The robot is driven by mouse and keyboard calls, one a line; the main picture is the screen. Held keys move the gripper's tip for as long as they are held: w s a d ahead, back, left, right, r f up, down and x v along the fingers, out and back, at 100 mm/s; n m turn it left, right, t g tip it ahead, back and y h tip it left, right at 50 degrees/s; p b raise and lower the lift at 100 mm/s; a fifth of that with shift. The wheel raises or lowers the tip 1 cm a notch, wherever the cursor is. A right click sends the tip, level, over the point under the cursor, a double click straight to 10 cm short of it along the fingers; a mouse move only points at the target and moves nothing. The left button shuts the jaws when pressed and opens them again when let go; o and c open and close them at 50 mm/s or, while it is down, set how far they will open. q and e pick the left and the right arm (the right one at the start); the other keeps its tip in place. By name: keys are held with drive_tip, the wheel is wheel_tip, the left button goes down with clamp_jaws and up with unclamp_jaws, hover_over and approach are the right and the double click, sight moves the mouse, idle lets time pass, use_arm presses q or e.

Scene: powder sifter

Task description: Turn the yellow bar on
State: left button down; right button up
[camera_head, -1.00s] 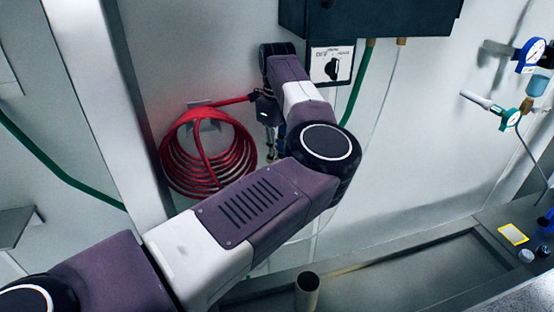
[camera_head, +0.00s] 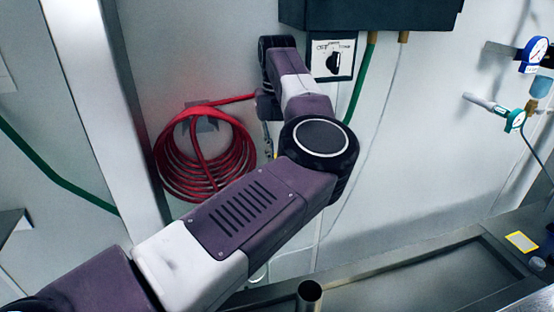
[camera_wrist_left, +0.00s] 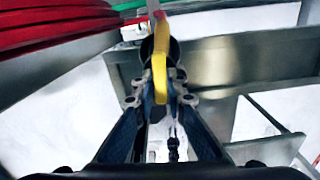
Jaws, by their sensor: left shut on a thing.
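The yellow bar (camera_wrist_left: 160,72) shows in the left wrist view as a bent yellow handle, with its lower end between the fingertips of my left gripper (camera_wrist_left: 161,99). The gripper is shut on it. A dark round fitting sits beside the bar at its upper part. In the head view my left arm covers most of the gripper and the bar. Only a small sliver of yellow (camera_head: 275,154) shows past the arm. My right gripper is in neither view.
A red coiled hose (camera_head: 205,155) hangs on the wall left of my left arm. A dark box (camera_head: 370,15) with a dial switch (camera_head: 333,60) is above. Gauges (camera_head: 534,53) stand out at the right. A metal trough (camera_head: 430,280) runs below, with an upright pipe (camera_head: 309,297).

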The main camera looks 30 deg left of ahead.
use_arm(q)
drive_tip(key=shift+m, duration=0.3)
idle(0.5)
drive_tip(key=c, duration=1.9)
unclamp_jaws()
drive_tip(key=shift+c, duration=0.2)
drive_tip(key=shift+r, duration=0.1)
wheel_tip(320, 180, up, 12)
